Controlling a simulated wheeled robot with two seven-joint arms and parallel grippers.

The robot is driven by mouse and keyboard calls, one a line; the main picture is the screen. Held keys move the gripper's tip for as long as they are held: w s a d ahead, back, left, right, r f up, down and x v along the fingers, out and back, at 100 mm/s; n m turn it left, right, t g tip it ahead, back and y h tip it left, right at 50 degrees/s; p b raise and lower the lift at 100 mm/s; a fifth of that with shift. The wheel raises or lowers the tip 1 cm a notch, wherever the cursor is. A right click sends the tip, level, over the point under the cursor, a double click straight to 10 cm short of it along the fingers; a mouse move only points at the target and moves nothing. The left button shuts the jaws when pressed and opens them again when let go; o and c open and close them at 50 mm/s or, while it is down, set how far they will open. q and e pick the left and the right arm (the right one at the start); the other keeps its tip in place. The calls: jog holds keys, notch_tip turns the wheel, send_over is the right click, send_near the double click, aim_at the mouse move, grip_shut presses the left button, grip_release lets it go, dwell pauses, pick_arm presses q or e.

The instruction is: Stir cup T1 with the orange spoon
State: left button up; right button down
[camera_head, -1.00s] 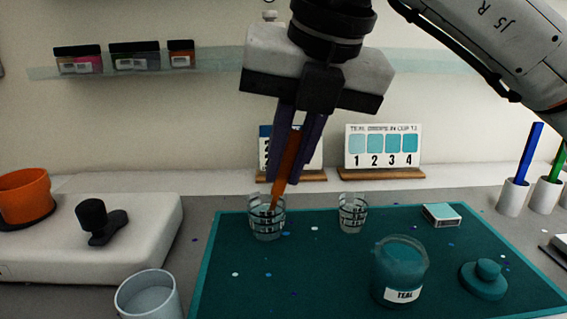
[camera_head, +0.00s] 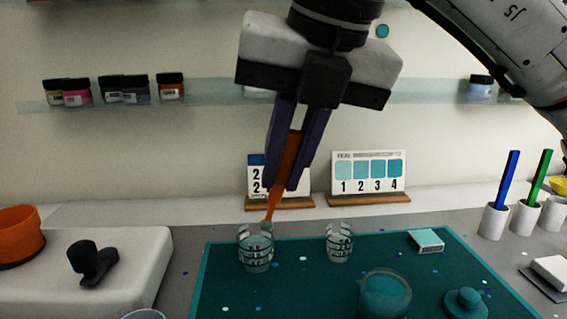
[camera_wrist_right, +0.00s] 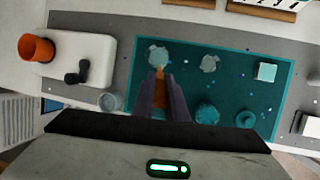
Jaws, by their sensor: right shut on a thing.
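My right gripper (camera_head: 283,187) is shut on the orange spoon (camera_head: 287,165), which points down and slightly left. The spoon's lower end is at the rim of the left clear measuring cup (camera_head: 255,252); I cannot tell whether it is just inside or above. A second clear cup (camera_head: 340,245) stands to the right. The cup labels are too small to read, so I cannot tell which is T1. In the wrist view the spoon (camera_wrist_right: 160,88) lies between the purple fingers and reaches toward the left cup (camera_wrist_right: 158,56). My left gripper is not in view.
On the teal mat (camera_head: 310,290) are a teal jar (camera_head: 385,297), a teal lid (camera_head: 466,303) and a small box (camera_head: 426,241). Number cards (camera_head: 368,172) stand behind. A white scale-like block (camera_head: 130,255) and an orange pot (camera_head: 20,235) are at left. Pen holders (camera_head: 493,221) are at right.

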jog(key=shift+r, duration=0.15)
notch_tip(320, 180, up, 5)
jog(key=p, duration=0.4)
jog(key=shift+f, duration=0.25)
dwell(0.5)
